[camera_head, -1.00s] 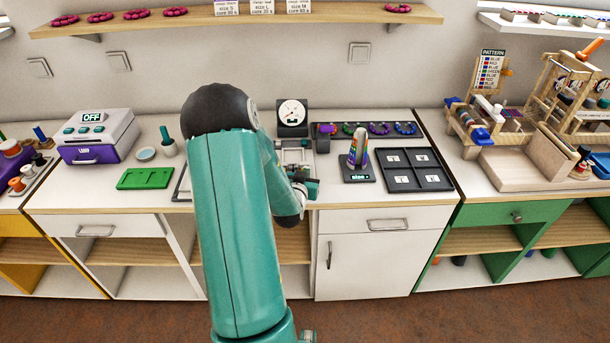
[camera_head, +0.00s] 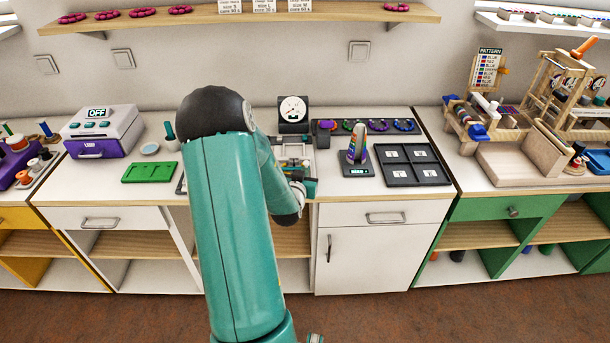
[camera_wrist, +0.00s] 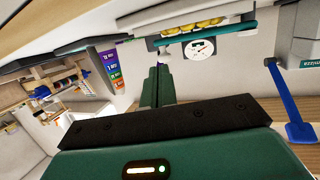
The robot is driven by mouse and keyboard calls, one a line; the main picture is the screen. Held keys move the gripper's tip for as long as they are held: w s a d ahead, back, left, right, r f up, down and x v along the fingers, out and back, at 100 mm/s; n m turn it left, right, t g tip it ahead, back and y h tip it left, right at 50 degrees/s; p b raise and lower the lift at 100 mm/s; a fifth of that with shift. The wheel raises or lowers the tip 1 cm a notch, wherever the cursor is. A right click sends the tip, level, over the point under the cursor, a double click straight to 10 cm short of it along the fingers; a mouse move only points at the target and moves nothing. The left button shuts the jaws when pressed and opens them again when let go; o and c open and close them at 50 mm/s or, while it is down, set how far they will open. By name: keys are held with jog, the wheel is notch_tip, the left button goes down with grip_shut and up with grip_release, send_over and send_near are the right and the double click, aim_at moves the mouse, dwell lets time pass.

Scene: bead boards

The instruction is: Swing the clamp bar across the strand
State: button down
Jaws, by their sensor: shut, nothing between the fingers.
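My gripper (camera_wrist: 158,88) shows in the wrist view with its green fingers together and nothing between them. In the head view it is mostly hidden behind my arm, at the front of a grey fixture (camera_head: 294,150) on the counter. In the wrist view a teal bar (camera_wrist: 225,34) lies beyond the fingertips, with several yellow beads (camera_wrist: 205,23) beside it. A blue lever (camera_wrist: 284,100) stands to the right, apart from the fingers. I cannot tell for sure which part is the clamp bar, or whether the beads are the strand.
A round dial (camera_head: 293,110) stands behind the fixture. To its right are a rainbow cone on a black stand (camera_head: 357,168) and a black compartment tray (camera_head: 413,179). A green tray (camera_head: 150,173) lies left. Wooden frames (camera_head: 548,90) crowd the far right.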

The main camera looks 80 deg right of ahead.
jog(key=s+v, duration=0.1)
jog(key=v, duration=0.9)
jog(key=shift+s+a+r, duration=0.2)
jog(key=shift+a, duration=0.2)
